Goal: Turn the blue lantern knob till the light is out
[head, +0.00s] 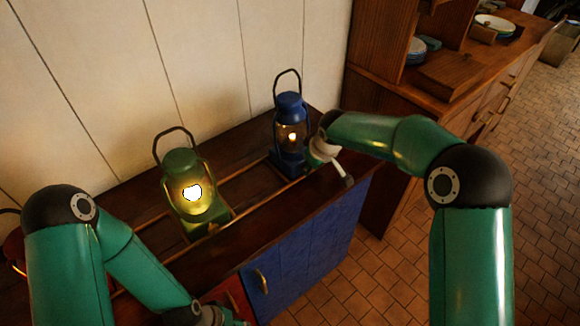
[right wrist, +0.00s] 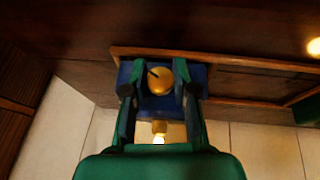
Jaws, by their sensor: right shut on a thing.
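The blue lantern (head: 289,108) stands upright on the dark wooden counter by the wall. A small, warm light shows behind its glass, dimmer than the green lantern's. My right gripper (head: 318,150) is at its right side, low at the base. In the right wrist view, the picture is upside down, and the gripper's fingers are shut on a round brass knob (right wrist: 160,82) with a dark mark, on the blue base (right wrist: 202,75). The lantern's light (right wrist: 159,140) glows beyond the gripper. My left gripper (head: 212,317) is at the bottom edge, partly cut off; its fingers are unclear.
A brightly lit green lantern (head: 182,166) stands left of the blue one. A red lantern (head: 13,250) is mostly hidden behind my left arm. Rails (head: 240,173) run along the counter. A wooden cabinet (head: 385,125) with plates stands at right.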

